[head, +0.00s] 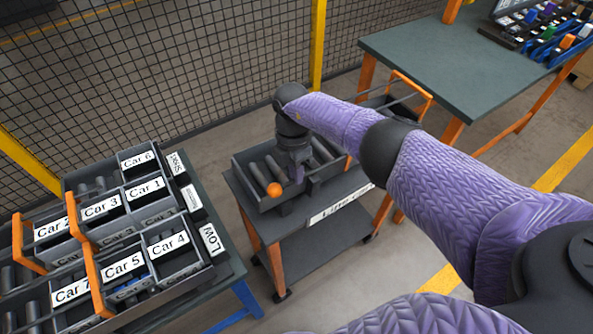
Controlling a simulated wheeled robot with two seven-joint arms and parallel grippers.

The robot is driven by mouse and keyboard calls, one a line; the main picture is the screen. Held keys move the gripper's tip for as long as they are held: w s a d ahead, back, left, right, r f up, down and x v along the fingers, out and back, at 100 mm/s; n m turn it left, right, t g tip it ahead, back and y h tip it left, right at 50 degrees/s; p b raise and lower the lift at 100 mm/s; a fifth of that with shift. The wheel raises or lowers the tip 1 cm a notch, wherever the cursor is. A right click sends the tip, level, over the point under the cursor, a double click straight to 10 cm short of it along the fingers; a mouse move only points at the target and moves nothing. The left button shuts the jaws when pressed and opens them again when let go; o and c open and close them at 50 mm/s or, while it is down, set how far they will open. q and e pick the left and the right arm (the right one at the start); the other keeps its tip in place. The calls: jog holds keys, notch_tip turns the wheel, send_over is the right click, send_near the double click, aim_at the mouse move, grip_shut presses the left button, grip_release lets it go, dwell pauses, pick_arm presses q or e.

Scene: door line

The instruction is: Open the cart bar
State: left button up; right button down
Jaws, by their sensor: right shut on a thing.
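The cart (312,238) stands in the middle of the view, with a label on its front edge, partly covered by my arm. A dark grey tray (243,172) with several grey cylinders sits on its top. An orange ball knob (274,190) shows at the tray's front, just left of my right gripper (297,178). The knob seems to be the end of the cart bar, but the bar itself is mostly hidden. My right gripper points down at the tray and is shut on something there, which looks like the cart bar. My left gripper is out of view.
A table (222,250) on the left holds several labelled grey bins with orange handles. A green-topped workbench (440,50) stands at the back right. A wire mesh fence (200,60) with yellow posts runs behind. An orange-handled crate (385,100) is behind my arm.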

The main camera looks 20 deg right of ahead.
dwell(0.3)
jog(key=c, duration=0.7)
grip_release()
jog(key=p+v, duration=0.2)
jog(key=v, duration=0.8)
